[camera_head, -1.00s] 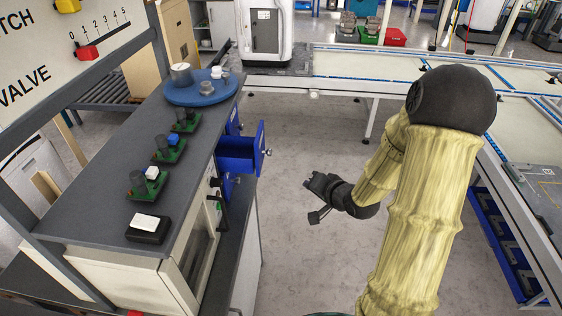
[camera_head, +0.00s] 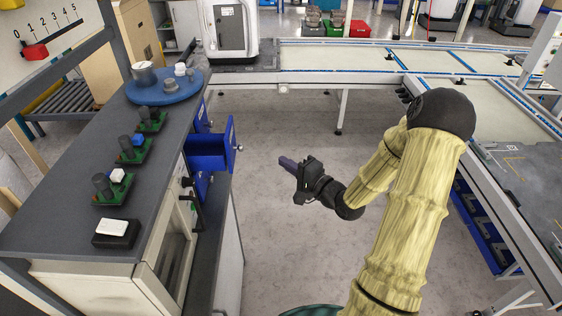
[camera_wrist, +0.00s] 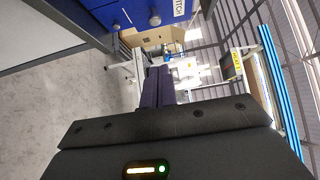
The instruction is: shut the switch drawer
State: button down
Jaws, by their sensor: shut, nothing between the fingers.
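A blue drawer (camera_head: 208,158) with a small knob stands pulled out from the right side of the grey-topped bench. In the wrist view a blue drawer front (camera_wrist: 125,12) with a knob shows at the top, beside a label cut off at the picture edge that reads "ITCH". My gripper (camera_head: 284,162) is to the right of the drawer, apart from it, with its fingers pointing left. Its dark purple fingers (camera_wrist: 158,85) are together and empty in the wrist view. The inside of the drawer is only partly visible.
The bench top (camera_head: 60,205) carries several small switch boards and a blue round tray (camera_head: 165,92). A cabinet with a dark handle (camera_head: 196,212) lies below. Open floor (camera_head: 270,235) lies between the bench and my arm. White conveyor tables (camera_head: 330,60) stand behind and right.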

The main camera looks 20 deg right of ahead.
jog(key=w+a+p, duration=0.2)
jog(key=w+a, duration=0.5)
jog(key=w, duration=0.1)
jog(key=shift+w+a, duration=0.25)
jog(key=shift+a, duration=0.05)
